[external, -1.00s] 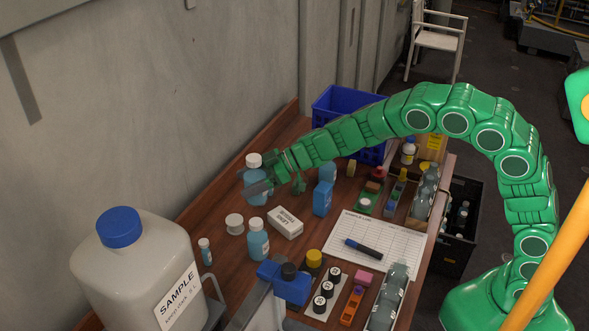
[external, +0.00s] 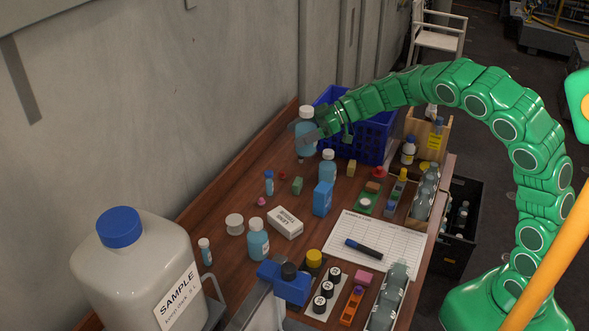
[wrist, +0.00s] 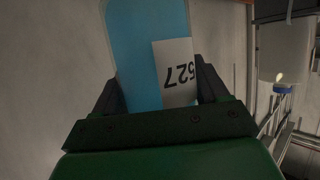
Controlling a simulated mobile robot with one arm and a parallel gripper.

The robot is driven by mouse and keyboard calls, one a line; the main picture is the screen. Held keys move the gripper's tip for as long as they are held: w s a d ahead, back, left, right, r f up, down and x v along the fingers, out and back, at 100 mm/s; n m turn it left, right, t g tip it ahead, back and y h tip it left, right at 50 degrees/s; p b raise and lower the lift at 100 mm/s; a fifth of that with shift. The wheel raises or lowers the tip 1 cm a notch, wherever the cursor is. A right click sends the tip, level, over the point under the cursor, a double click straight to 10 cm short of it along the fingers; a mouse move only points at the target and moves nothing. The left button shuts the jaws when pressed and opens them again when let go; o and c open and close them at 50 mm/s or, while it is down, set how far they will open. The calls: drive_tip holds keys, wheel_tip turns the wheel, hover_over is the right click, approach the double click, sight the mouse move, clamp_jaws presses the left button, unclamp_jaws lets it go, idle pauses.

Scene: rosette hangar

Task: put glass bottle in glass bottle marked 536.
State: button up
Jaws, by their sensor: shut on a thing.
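My gripper (external: 312,134) is shut on a glass bottle (external: 305,142) with blue liquid and a white cap, near the wall. In the wrist view the held bottle (wrist: 133,45) fills the space between the fingers (wrist: 155,90), and its white label reads 527, upside down. Two other blue bottles with white caps stand on the bench, one at the middle (external: 328,168) and one nearer the front (external: 258,240). I cannot read 536 on any of them.
A blue crate (external: 372,140) stands just right of my gripper. A large sample jug (external: 140,270) is at the front left. A white box (external: 286,223), a blue carton (external: 322,199), small vials (external: 269,183) and a paper sheet (external: 385,244) lie around the bench.

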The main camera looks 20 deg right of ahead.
drive_tip(key=w+d, duration=0.1)
drive_tip(key=d, duration=1.8)
hover_over(324, 152)
drive_tip(key=shift+f, duration=4.75)
drive_tip(key=shift+s+f+m+t, duration=0.15)
drive_tip(key=shift+f+m+t, duration=0.15)
drive_tip(key=shift+f, duration=1.15)
drive_tip(key=shift+f, duration=0.15)
drive_tip(key=o, duration=1.4)
